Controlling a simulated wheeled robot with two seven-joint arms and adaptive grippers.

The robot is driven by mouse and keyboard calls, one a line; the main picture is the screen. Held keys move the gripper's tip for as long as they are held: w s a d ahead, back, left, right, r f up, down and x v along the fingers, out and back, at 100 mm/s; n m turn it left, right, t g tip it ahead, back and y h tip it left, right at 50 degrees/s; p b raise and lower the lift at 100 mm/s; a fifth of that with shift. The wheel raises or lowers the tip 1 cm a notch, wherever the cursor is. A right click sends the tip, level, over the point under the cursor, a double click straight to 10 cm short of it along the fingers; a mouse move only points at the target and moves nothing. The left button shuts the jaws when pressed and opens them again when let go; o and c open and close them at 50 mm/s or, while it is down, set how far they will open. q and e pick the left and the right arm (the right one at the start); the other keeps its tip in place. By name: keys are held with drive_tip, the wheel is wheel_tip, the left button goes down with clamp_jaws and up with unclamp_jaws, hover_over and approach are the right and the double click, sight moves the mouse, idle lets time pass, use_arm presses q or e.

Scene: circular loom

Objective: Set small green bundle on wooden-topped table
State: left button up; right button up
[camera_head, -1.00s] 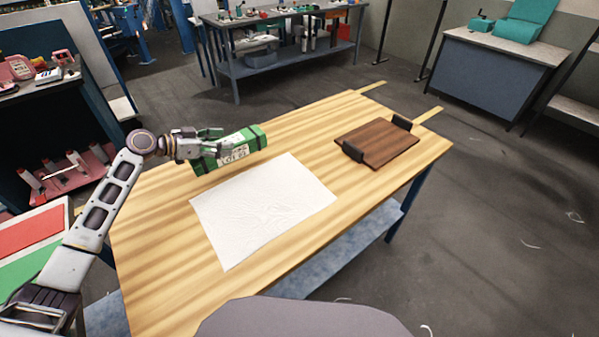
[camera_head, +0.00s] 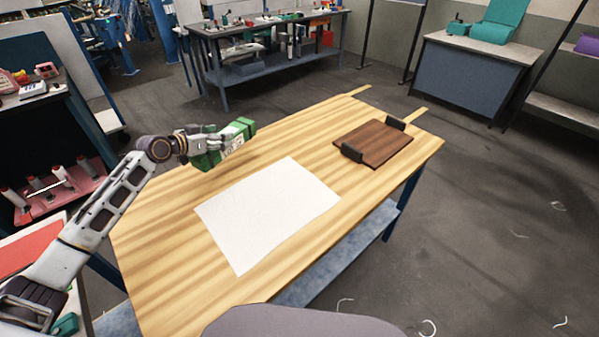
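The small green bundle (camera_head: 238,136) has a pale label and is at the left back part of the wooden-topped table (camera_head: 165,240). My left gripper (camera_head: 212,143) is around the bundle from the left and looks shut on it; its fingers are partly hidden by the bundle. The bundle is close to the tabletop near the far left edge, and I cannot tell whether it touches the wood. My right gripper is not in the view.
A white sheet (camera_head: 268,212) lies flat mid-table. A dark brown board with black handles (camera_head: 373,144) lies at the right back. Bare wood lies around the sheet. A red item (camera_head: 28,250) is at the far left, beside shelves. Workbenches stand behind.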

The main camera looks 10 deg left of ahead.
use_arm(q)
drive_tip(key=shift+w+r+n+y, duration=0.4)
drive_tip(key=shift+r+y, duration=0.1)
drive_tip(key=shift+r, duration=0.2)
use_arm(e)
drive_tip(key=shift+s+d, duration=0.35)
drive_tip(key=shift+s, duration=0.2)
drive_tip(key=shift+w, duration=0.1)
